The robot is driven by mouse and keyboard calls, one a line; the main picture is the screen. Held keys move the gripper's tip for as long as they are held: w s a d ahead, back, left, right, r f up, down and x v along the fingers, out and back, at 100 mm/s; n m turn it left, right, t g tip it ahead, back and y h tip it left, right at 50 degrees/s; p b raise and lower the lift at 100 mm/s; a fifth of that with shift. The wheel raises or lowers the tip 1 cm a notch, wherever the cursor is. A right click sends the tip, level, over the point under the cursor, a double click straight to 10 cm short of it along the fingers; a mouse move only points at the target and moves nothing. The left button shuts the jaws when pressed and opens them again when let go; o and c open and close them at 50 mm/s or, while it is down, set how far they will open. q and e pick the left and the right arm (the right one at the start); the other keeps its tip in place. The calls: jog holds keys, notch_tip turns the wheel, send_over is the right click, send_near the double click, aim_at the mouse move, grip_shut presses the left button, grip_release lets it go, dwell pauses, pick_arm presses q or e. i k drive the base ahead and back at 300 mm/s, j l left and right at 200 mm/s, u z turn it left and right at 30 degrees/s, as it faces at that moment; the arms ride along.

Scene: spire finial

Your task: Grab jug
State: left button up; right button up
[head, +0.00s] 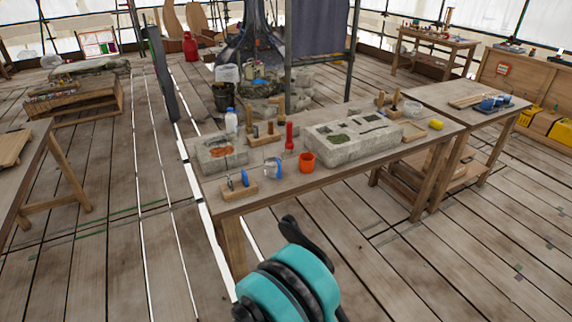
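No single thing is plainly the jug. A red jug-like container (190,47) stands on the floor at the back left. On the long workbench (330,181) are a white bottle with a blue cap (231,122), a small clear and blue vessel (273,168) and an orange cup (306,161). A teal and black part of my own arm shows at the bottom middle, in front of the bench and apart from these things. I can make out no gripper fingertips in the head view.
A carved stone block (352,138) and a smaller one (221,153) lie on the workbench, with tools between them. Another table (466,100) adjoins it at the right. A wooden table (28,150) stands at the left. The plank floor between is largely clear.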

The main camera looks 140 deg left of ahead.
aim_at(273, 155)
jog(key=u, duration=4.35)
